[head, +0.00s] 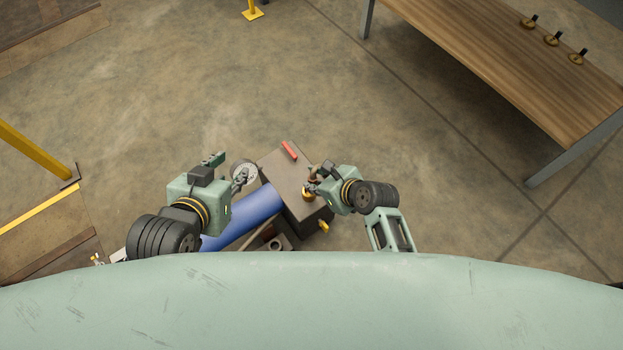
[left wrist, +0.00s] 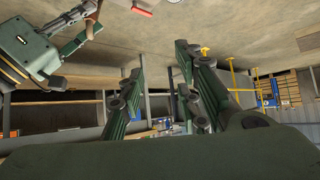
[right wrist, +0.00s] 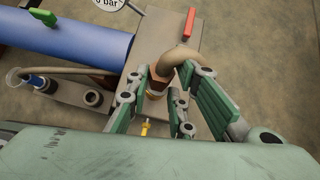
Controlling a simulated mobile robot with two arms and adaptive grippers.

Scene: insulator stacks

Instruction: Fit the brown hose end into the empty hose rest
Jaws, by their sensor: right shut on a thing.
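The brown hose end (right wrist: 158,78) is between the fingers of my right gripper (right wrist: 165,85), which is shut on it. A tan bend of hose (right wrist: 185,68) curves up beside the right finger. The end points down at a brass port (right wrist: 155,93) on the brown block; whether it is seated there I cannot tell. In the head view my right gripper (head: 314,180) is over the block, by the brass port (head: 308,193). A grey ring with an open hole (right wrist: 92,98), likely the empty hose rest, also shows in the head view (head: 277,243). My left gripper (left wrist: 163,82) is open and empty.
The brown block (head: 283,175) carries a red bar handle (head: 289,150). A blue cylinder (head: 250,212) and a round gauge (head: 243,172) lie close to my left gripper. A wooden table (head: 500,55) is far right.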

